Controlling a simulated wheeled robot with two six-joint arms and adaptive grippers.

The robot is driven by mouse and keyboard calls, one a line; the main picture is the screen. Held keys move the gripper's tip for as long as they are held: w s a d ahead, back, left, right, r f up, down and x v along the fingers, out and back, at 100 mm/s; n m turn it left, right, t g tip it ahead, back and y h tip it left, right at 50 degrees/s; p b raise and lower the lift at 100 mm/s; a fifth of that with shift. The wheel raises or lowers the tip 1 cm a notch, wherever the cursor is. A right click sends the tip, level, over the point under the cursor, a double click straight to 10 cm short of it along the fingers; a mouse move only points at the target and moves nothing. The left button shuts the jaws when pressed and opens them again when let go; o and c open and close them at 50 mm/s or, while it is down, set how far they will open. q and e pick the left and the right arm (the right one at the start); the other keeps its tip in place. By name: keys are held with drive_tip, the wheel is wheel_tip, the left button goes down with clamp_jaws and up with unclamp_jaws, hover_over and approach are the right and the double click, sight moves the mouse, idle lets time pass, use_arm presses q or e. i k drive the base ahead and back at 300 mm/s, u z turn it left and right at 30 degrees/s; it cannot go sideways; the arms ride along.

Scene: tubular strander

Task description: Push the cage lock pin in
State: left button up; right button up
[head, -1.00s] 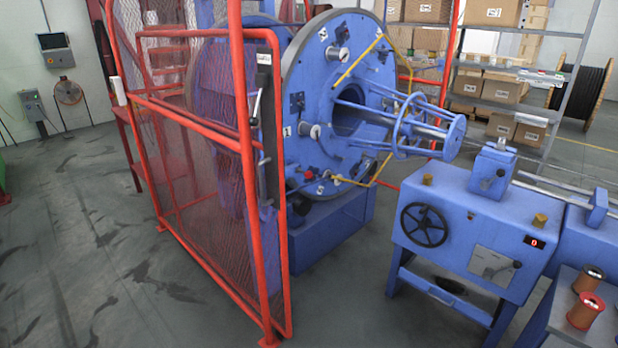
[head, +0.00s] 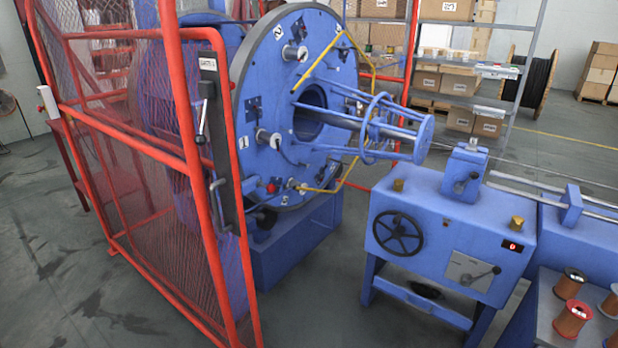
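The blue strander cage (head: 262,100) stands behind a red mesh guard, its round face turned to the right. Small fittings sit on the face, among them a red knob (head: 271,187) low near the rim and a silver round fitting (head: 268,139) at mid-height. I cannot tell for certain which one is the cage lock pin, nor how far in it sits. A dark plate with a lever (head: 201,125) is on the guard's post. Neither of my grippers is in view.
The red guard (head: 190,150) stands in front of the cage's left side. A blue machine stand with a handwheel (head: 397,233) stands to the right, with spools (head: 572,318) on a table at the lower right. Floor shows between guard and stand (head: 315,290).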

sight(269, 187)
drive_tip(key=z, duration=0.1)
drive_tip(key=i, duration=1.3)
drive_tip(key=u, duration=0.35)
